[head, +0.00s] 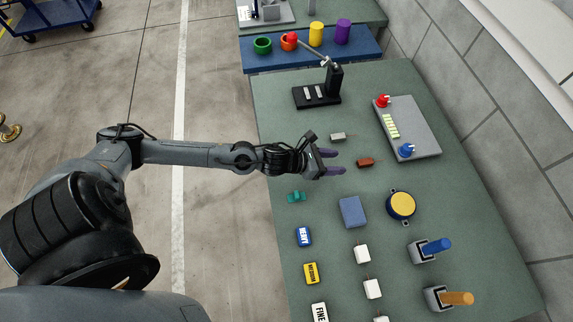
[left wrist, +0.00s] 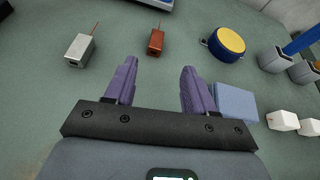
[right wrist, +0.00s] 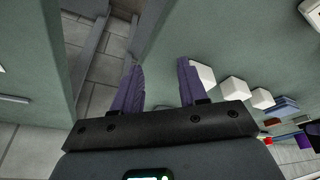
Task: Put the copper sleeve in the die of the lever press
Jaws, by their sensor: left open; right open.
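A small copper-brown block with a thin pin (head: 366,162), which looks like the copper sleeve, lies on the green table. It also shows in the left wrist view (left wrist: 155,42), just beyond the fingertips. My left gripper (head: 335,161) is open and empty, its purple fingers pointing at the block from the left, apart from it. The black lever press (head: 333,82) stands farther back, its lever ending in a red knob. Two pale pieces show on its base; I cannot tell which part is the die. My right gripper (right wrist: 160,64) is open and empty near a table edge.
A grey block with a pin (head: 338,136) lies near my left gripper. A grey panel with red and blue knobs (head: 412,130) is at the right. A blue block (head: 352,211), a yellow round piece (head: 401,205) and several white blocks lie nearer. Coloured cups stand behind the press.

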